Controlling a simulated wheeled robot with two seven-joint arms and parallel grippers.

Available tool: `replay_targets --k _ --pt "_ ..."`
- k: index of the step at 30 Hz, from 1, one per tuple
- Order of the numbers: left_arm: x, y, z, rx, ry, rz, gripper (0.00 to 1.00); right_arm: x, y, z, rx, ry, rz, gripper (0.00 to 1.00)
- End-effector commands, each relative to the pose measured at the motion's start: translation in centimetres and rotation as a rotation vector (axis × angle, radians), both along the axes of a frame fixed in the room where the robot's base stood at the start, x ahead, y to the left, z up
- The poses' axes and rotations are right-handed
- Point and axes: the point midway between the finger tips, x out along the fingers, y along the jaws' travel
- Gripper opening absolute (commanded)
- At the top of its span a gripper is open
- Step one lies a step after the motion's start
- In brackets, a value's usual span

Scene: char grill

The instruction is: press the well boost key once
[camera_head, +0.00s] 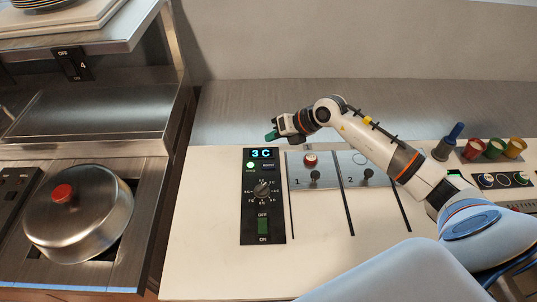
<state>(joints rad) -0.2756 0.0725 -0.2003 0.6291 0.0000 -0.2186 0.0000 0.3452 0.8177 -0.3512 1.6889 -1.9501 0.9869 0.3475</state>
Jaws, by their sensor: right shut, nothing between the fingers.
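The black control panel (247,215) stands on the white counter in the middle of the view. Its display (262,153) reads "3C" in blue. Below the display, a green light (250,165) glows on the left and a small dark boost key (268,166) is on the right. A round dial (262,190) and a green OFF/ON rocker (263,226) are lower down. My right gripper (272,136) is shut and empty. Its green fingertips appear just beyond the panel's top edge, apart from the boost key in the picture. My left gripper is not in view.
A plate with two numbered controls (331,170) and dark slots lies right of the panel, under my right arm. Coloured cups (494,148) stand at the far right. A steel dome lid (80,222) with a red knob is at left. White counter (200,235) left of the panel is clear.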

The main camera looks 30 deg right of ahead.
Motion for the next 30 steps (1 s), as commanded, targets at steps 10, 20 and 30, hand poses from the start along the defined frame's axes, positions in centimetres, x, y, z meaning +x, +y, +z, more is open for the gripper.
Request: replay_targets --k 10,20,30 --pt "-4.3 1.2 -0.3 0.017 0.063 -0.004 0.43 0.0 0.1 -0.1 0.002 0.000 0.001 0.00" --pt "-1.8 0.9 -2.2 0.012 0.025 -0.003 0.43 -0.1 0.1 -2.8 0.003 0.001 0.001 0.00" --pt "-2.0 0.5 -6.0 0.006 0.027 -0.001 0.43 -0.1 0.1 -7.5 0.002 0.000 0.001 0.00"
